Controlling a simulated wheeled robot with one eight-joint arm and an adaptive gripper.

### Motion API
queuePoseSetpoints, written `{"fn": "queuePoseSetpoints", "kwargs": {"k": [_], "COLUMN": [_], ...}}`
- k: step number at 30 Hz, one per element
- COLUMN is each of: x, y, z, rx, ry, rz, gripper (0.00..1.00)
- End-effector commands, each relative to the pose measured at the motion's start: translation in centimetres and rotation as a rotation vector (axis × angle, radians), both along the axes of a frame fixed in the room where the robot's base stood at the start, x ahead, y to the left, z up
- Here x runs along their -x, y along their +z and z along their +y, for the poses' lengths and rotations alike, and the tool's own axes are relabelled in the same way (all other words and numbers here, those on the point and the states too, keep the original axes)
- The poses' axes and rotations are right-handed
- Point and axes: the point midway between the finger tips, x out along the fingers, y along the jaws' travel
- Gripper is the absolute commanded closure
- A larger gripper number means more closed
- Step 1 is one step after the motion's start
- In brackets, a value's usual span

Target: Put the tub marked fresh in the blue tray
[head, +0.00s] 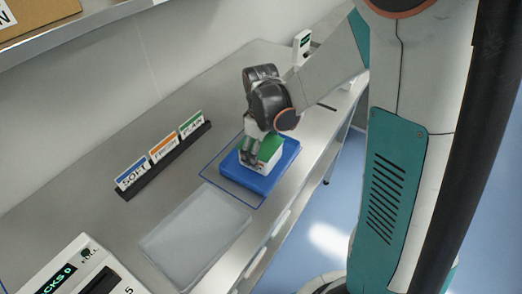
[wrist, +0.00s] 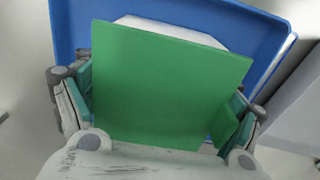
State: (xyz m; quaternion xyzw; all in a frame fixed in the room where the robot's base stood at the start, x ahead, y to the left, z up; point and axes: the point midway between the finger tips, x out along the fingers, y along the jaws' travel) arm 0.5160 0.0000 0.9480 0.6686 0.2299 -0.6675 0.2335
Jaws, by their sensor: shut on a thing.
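A white tub with a green top (head: 270,147) is between the fingers of my gripper (head: 252,157), at the blue tray (head: 247,181). In the wrist view the green face (wrist: 170,85) fills the middle, with a finger at each side. A white edge (wrist: 170,27) shows beyond it, and the blue tray (wrist: 70,28) lies behind. No word on the tub is readable. I cannot tell whether its base touches the tray floor.
A clear, shallow tray (head: 197,237) lies nearer on the metal bench. A black rack (head: 165,170) holds blue, orange and green signs at the left. A device with a green display (head: 70,272) stands at the front left. A small white device (head: 301,44) stands at the back.

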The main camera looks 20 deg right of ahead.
Motion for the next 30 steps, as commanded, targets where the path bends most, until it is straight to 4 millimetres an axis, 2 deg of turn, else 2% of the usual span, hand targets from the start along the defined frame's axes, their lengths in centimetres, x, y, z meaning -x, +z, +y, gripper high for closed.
{"fn": "queuePoseSetpoints", "kwargs": {"k": [1, 2, 3, 4, 19, 23, 30], "x": [0.0, 0.0, 0.0, 0.0, 0.0, 0.0, 0.1], "y": [-0.3, -0.3, -0.2, -0.2, 0.3, 2.1, 7.2], "z": [0.0, 0.0, 0.0, 0.0, 0.0, 0.0, 0.0], "rx": [0.0, 0.0, 0.0, 0.0, 0.0, 0.0, 0.0], "ry": [0.0, 0.0, 0.0, 0.0, 0.0, 0.0, 0.0], "rz": [0.0, 0.0, 0.0, 0.0, 0.0, 0.0, 0.0], "gripper": [0.63, 0.13, 0.04, 0.0, 0.0, 0.0, 0.0]}}
